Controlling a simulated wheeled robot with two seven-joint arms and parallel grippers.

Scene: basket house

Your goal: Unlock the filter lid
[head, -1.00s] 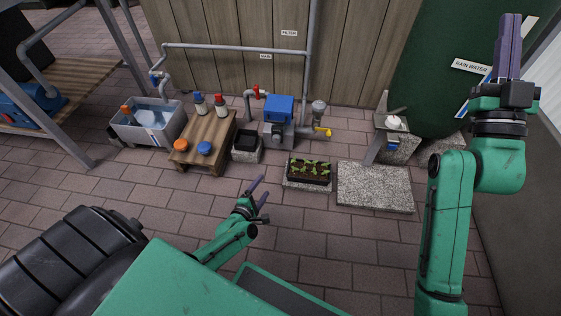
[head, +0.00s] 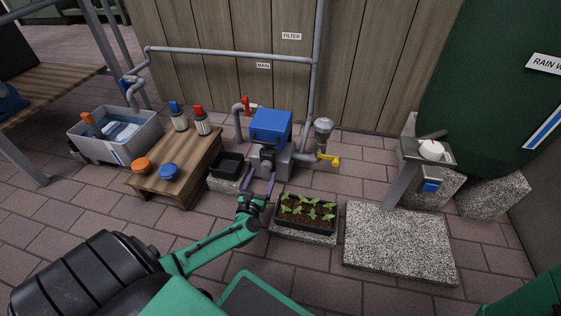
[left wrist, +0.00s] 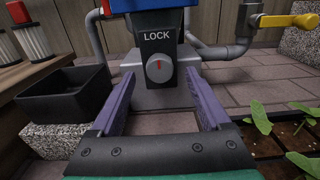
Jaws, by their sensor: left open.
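The filter housing with its blue lid (head: 271,127) stands on a grey block by the wooden wall. My left gripper (head: 260,184) is in front of the housing. In the left wrist view its purple fingers (left wrist: 163,100) are open and empty, one on each side below the knob, apart from it. The blue lid shows only as a strip at the top there. My right gripper is out of view.
A black bin (head: 227,164) stands left of the housing, beside a wooden table (head: 205,160) with two filter cartridges and orange and blue caps. A seedling tray (head: 279,222) lies right of my left gripper. A yellow-handled valve (head: 330,160) is right of the housing.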

